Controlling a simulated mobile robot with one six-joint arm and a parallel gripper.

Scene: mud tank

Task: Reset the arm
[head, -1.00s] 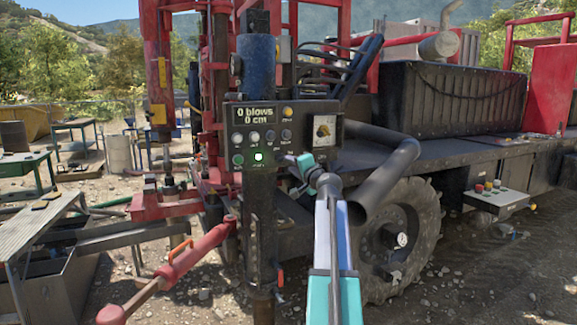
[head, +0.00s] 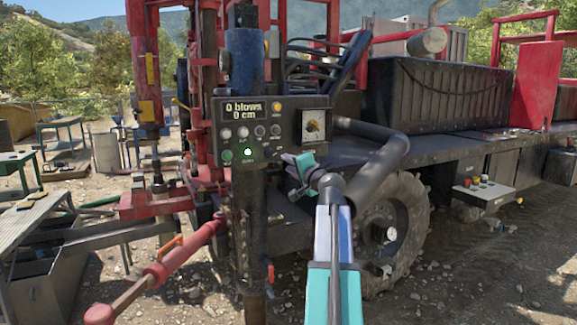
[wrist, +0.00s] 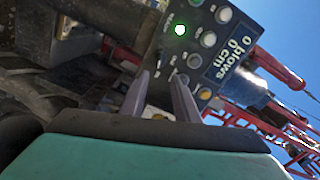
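My gripper (head: 291,176) is in front of the lower right of a dark control panel (head: 258,134), at the end of my arm. In the wrist view my gripper (wrist: 162,75) shows two grey fingers with a gap between the tips and nothing in it. The fingers point at the panel (wrist: 222,58), and I cannot tell whether they touch it. The panel's screen (head: 244,108) reads "0 blows 0 cm". A green button (head: 247,152) is lit in the bottom row; it also glows in the wrist view (wrist: 180,29).
A thick dark pipe (head: 378,165) curves close to the right of my arm. A truck tyre (head: 400,225) stands behind it. A red lever arm (head: 170,268) reaches out at lower left. A small button box (head: 487,194) is at the right. Gravel ground lies open at lower right.

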